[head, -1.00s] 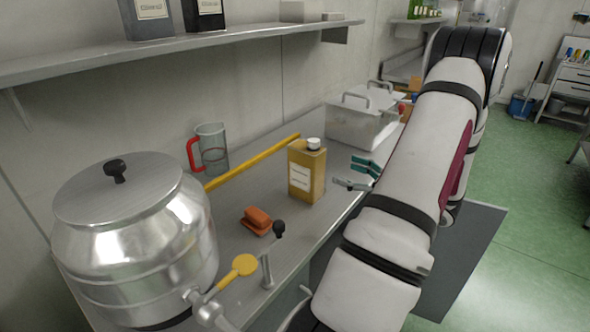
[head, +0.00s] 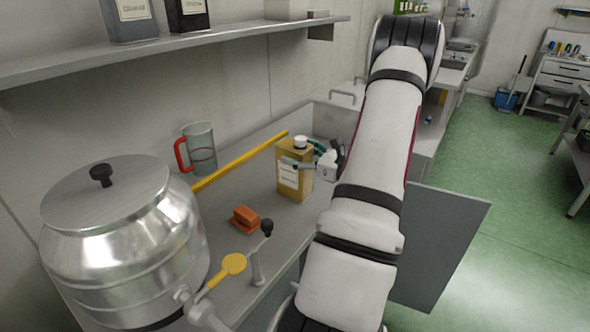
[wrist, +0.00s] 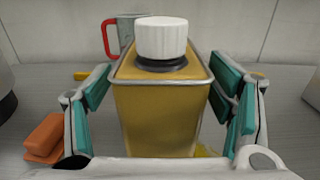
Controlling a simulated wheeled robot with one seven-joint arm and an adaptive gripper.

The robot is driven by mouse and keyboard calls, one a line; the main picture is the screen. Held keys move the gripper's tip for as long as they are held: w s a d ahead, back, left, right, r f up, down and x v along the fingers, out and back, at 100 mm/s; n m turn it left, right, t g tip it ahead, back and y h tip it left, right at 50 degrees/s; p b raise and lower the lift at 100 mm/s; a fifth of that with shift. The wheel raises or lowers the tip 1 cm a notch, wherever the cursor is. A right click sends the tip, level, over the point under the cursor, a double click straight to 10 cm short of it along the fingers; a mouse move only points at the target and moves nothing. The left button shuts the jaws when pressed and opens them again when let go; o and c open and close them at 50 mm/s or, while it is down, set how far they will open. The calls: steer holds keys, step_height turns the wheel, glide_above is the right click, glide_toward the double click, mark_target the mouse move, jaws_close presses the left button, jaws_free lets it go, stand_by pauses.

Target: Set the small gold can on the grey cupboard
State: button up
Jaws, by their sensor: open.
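The gold can (head: 291,180), with a white cap and a pale label, stands upright on the metal bench. It fills the middle of the wrist view (wrist: 156,115). My gripper (wrist: 162,88) is open, with one teal-padded finger on each side of the can. Gaps show between the pads and the can's sides. In the head view my gripper (head: 305,158) is at the can's upper part, partly hidden by my arm. A flat grey panel (head: 445,245) shows right of my arm; I cannot tell whether it belongs to the grey cupboard.
A steel drum (head: 125,240) with a tap stands at the bench's left. An orange brush or block (head: 245,219), a red-handled jug (head: 200,150) and a yellow bar (head: 240,162) are near the can. A metal box (head: 335,118) stands behind. A wall shelf (head: 200,42) hangs above.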

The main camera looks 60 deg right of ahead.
steer(key=shift+w+d, duration=0.1)
steer(key=shift+w, duration=0.65)
jaws_close()
steer(key=shift+r, duration=0.15)
